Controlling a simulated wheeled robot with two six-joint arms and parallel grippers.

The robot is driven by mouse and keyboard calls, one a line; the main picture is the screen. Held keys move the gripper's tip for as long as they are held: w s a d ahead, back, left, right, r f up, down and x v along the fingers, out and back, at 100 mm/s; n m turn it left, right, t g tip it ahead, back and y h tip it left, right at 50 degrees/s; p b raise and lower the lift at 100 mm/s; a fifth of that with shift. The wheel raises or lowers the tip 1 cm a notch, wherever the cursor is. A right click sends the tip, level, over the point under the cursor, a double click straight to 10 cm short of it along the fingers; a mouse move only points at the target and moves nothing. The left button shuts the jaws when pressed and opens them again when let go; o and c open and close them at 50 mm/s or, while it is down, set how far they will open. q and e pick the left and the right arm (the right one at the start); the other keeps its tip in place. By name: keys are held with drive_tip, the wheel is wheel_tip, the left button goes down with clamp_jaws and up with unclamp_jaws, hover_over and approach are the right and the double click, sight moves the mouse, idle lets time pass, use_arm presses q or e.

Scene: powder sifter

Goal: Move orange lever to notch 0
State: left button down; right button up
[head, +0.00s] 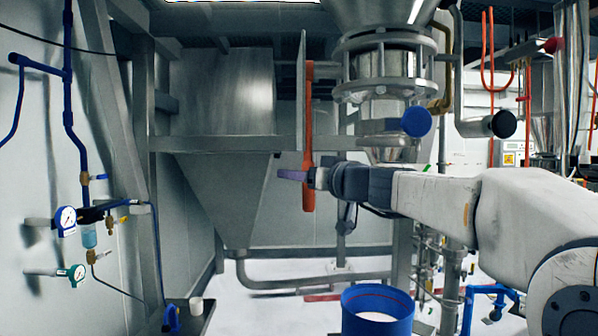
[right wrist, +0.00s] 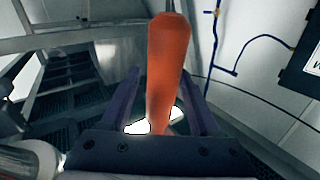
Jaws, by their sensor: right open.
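The orange lever (head: 308,135) hangs near-vertical in the middle of the head view, beside a thin upright metal plate (head: 300,80). My right gripper (head: 290,175) reaches in from the right at the lever's lower part. In the right wrist view the orange lever (right wrist: 168,65) stands between the two purple fingers of my right gripper (right wrist: 160,100). Gaps show on both sides of the lever, so the jaws are open around it and not clamped. I cannot make out any notch marks. My left gripper is not in view.
A steel hopper (head: 225,170) stands behind the lever on the left. A flanged vessel (head: 385,65) hangs above my right arm. A blue bucket (head: 377,310) stands below. Gauges (head: 66,218) and blue pipes are on the left wall.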

clamp_jaws()
idle(1.4)
